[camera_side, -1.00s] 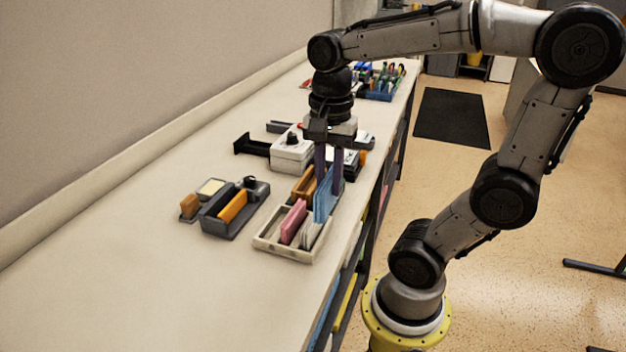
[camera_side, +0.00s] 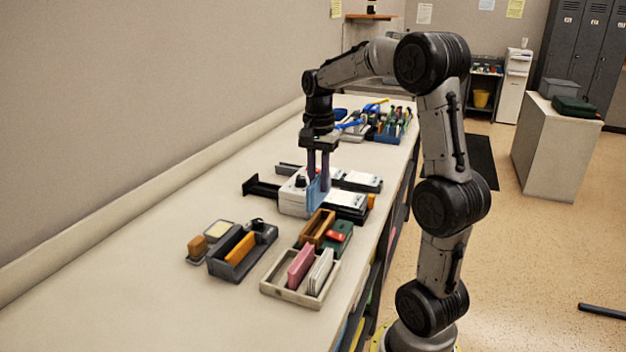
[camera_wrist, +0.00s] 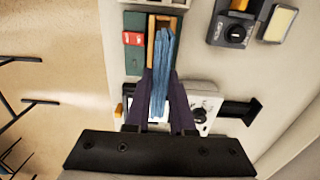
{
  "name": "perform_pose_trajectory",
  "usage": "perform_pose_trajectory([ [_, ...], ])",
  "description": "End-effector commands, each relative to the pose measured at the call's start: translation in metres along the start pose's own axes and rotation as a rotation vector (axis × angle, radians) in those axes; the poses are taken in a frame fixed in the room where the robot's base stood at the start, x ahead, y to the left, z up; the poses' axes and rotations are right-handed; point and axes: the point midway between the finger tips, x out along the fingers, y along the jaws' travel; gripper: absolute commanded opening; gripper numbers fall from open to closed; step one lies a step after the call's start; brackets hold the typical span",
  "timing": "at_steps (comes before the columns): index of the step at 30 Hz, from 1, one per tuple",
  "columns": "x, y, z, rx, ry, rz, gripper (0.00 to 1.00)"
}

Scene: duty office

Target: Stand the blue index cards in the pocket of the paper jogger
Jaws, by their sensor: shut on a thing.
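My gripper (camera_side: 318,196) is shut on the blue index cards (camera_side: 316,194), which hang upright below its two purple fingers. In the side view they overlap the white device with a knob (camera_side: 292,200). In the wrist view the cards (camera_wrist: 166,62) reach up from between the fingertips (camera_wrist: 160,80) and partly cover a wooden tray. A dark grey device with a knob and a slot (camera_side: 218,264) looks like the paper jogger; an orange piece stands in its slot. It also shows at the wrist view's top right (camera_wrist: 236,34). My fingers hide part of the cards.
A cream tray (camera_side: 281,291) holds pink cards (camera_side: 301,265) and white cards (camera_side: 320,271). Behind it are the wooden tray (camera_side: 313,230) and a green case with a red item (camera_side: 340,237). A black arm (camera_side: 262,188) sticks out left of the white device. The bench's left front is clear.

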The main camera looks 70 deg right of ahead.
Motion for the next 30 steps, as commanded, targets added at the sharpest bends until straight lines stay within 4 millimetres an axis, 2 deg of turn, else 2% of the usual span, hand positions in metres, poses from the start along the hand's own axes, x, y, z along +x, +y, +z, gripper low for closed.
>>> perform_pose_trajectory([
  [30,0.069,0.0,0.001,0.0,-0.001,0.001,0.0],
])
